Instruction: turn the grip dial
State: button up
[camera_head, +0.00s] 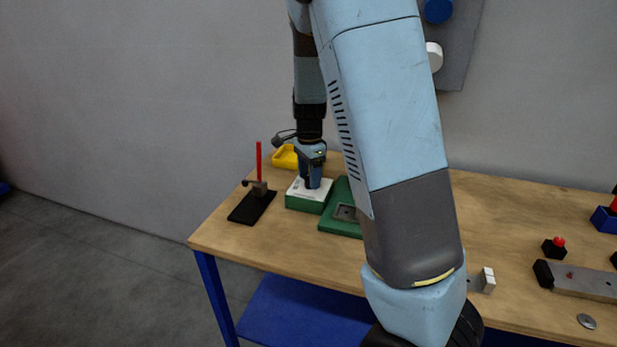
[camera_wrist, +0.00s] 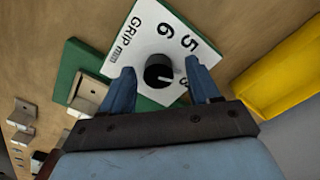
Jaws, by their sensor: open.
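The grip dial is a black round knob (camera_wrist: 158,70) with a white pointer line, on a white plate (camera_wrist: 133,50) printed "GRIP mm" with numbers such as 5 and 6. The plate tops a green box (camera_head: 305,203) near the table's left end. My gripper (camera_wrist: 165,82) is open, with one blue finger on each side of the knob in the wrist view. Whether the fingers touch the knob cannot be told. In the head view my gripper (camera_head: 313,183) points down at the plate and hides the knob.
A yellow tray (camera_head: 285,158) lies behind the box. A black stand with a red rod (camera_head: 258,162) stands to its left. A green fixture (camera_head: 340,220) is close on the right. Wooden table (camera_head: 280,250) is bare in front. Further right is a red-button box (camera_head: 555,247).

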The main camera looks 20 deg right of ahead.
jog(key=shift+f, duration=0.35)
